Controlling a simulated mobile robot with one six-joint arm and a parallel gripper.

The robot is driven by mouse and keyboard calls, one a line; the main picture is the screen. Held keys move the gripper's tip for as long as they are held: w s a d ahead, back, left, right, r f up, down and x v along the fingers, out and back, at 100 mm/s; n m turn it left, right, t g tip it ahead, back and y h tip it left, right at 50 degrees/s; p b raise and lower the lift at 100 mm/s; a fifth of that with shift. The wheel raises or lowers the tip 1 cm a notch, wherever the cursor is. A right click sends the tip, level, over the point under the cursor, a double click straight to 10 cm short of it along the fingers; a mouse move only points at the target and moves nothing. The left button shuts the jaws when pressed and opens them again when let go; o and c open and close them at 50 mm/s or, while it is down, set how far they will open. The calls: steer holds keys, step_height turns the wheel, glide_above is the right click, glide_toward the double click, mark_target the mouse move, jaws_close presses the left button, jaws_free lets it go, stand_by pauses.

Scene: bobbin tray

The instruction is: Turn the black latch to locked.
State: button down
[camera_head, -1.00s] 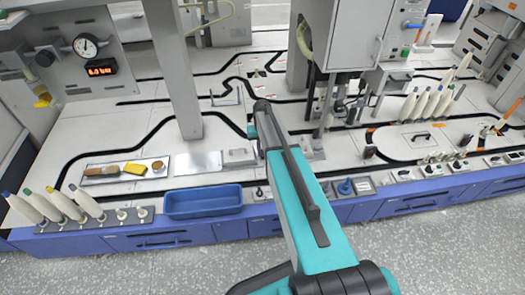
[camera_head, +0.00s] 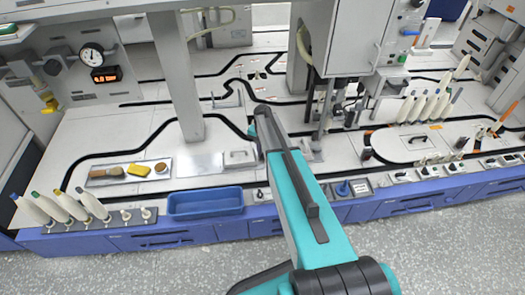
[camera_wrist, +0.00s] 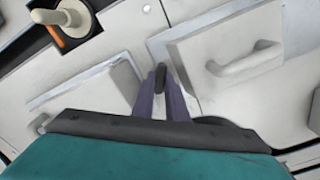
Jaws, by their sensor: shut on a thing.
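In the wrist view my gripper (camera_wrist: 161,92) has its two purple-grey fingers close together on a small black, rounded piece, which I take to be the black latch (camera_wrist: 161,76). It stands at the gap between a pale panel with a raised handle (camera_wrist: 245,60) and a metal plate (camera_wrist: 95,92). Most of the latch is hidden between the fingers, so its turn angle and any lock mark cannot be read. In the head view my teal arm hides the fingers and the latch.
A blue bin (camera_head: 206,202) stands at the bench front, left of my arm. A grey post (camera_head: 178,80) rises behind left. In the wrist view a cream peg on a black base (camera_wrist: 66,18) stands upper left.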

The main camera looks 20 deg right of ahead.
steer(key=m+p, duration=0.2)
steer(key=m, duration=0.3)
steer(key=shift+r, duration=0.1)
steer(key=m+p, duration=0.1)
steer(key=m, duration=0.5)
steer(key=shift+p, duration=0.3)
steer(key=shift+m, duration=0.3)
steer(key=c, duration=2)
jaws_free()
steer(key=shift+c, duration=0.2)
step_height(320, 180, up, 14)
steer(key=shift+f+p, duration=0.2)
steer(key=shift+p, duration=0.2)
